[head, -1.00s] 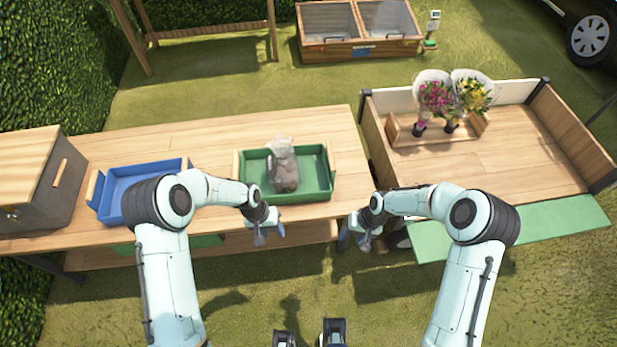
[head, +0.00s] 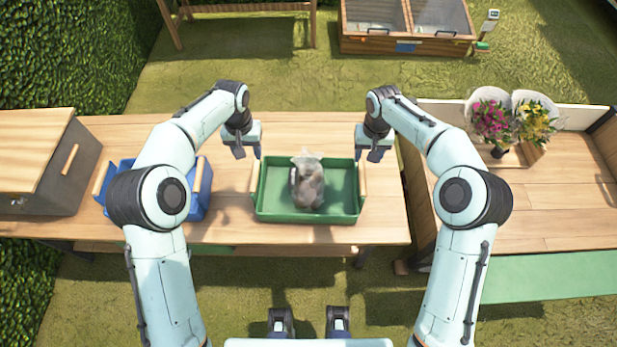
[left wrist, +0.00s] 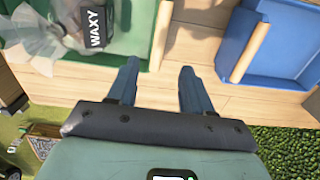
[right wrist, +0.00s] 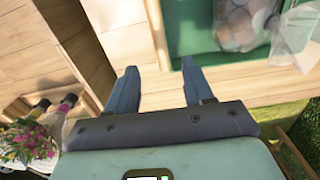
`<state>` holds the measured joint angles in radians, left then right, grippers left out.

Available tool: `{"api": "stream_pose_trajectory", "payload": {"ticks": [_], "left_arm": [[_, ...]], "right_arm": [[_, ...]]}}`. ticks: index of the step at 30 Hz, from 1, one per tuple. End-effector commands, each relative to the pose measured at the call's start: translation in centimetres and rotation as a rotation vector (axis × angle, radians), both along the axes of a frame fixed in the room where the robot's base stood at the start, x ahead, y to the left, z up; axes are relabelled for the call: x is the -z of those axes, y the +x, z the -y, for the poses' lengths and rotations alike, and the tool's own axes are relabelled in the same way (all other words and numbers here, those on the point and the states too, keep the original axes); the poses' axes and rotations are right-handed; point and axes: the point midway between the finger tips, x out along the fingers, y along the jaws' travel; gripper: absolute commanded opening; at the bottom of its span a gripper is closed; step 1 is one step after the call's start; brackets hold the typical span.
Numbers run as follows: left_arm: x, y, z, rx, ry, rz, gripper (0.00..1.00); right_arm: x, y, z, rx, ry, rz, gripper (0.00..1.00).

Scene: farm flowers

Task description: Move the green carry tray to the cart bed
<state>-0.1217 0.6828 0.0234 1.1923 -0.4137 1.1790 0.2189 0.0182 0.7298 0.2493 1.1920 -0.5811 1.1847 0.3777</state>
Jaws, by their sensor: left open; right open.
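The green carry tray (head: 275,213) sits on the wooden table with a clear bag of brownish round things (head: 307,188) in it. It has a wooden handle at each short end. My left gripper (head: 246,150) is open and empty above the tray's left end; in the left wrist view its fingers (left wrist: 157,80) are near the left wooden handle (left wrist: 160,35). My right gripper (head: 374,154) is open and empty above the tray's right end, its fingers (right wrist: 160,85) near the right handle (right wrist: 158,35). The cart bed (head: 545,225) is to the right of the table.
A blue tray (head: 200,190) stands left of the green tray, partly behind my left arm. A wooden box (head: 35,160) is at the table's left end. Wrapped flower bouquets (head: 490,120) stand in a wooden holder on the cart. The cart's near floor is clear.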

Motion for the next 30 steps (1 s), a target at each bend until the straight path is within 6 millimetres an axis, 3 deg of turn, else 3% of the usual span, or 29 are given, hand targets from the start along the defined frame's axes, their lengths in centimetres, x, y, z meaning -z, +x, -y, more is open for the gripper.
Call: {"api": "stream_pose_trajectory", "payload": {"ticks": [8,13,30], "left_arm": [[0.1,0.0,0.0,0.0,0.0,0.0,0.5],[1.2,0.0,0.0,0.0,0.0,-0.002,0.5],[11.4,-0.1,0.0,0.0,0.0,-0.003,0.5]], "right_arm": [[0.1,0.0,0.0,0.0,0.0,-0.001,0.52],[1.2,-0.1,0.1,0.0,-0.001,-0.003,0.52],[11.3,-0.1,0.0,0.0,0.003,-0.003,0.52]]}}
